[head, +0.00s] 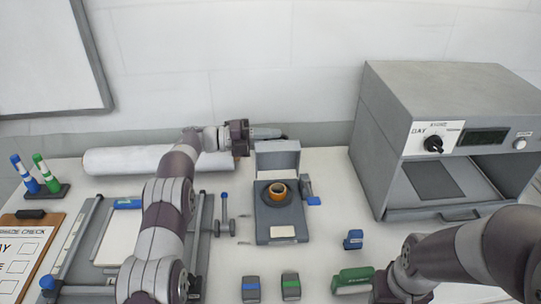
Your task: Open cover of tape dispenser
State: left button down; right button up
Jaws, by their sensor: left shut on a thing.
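The tape dispenser (262,226) is a grey box on the table, right of the middle of the paper trimmer. Its cover (278,161) stands raised at the back, roughly upright. An orange-rimmed tape roll (278,190) sits exposed inside on a dark round hub. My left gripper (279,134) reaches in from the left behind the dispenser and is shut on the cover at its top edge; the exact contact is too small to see.
A grey press (400,130) with a knob stands at the right. A white roll (130,160) lies along the wall. A trimmer (103,245), clipboard (22,250) and markers (40,175) are at left. Small blue (353,240) and green (353,281) items lie in front.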

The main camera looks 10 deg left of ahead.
pick_arm(q)
jog(key=shift+w+f, duration=0.1)
jog(key=shift+w+r, duration=0.1)
jog(key=shift+r, duration=0.1)
jog(key=c, duration=1.2)
grip_release()
jog(key=shift+o, duration=0.2)
pick_arm(e)
jog(key=shift+f, duration=0.45)
pick_arm(q)
jog(key=shift+a, duration=0.1)
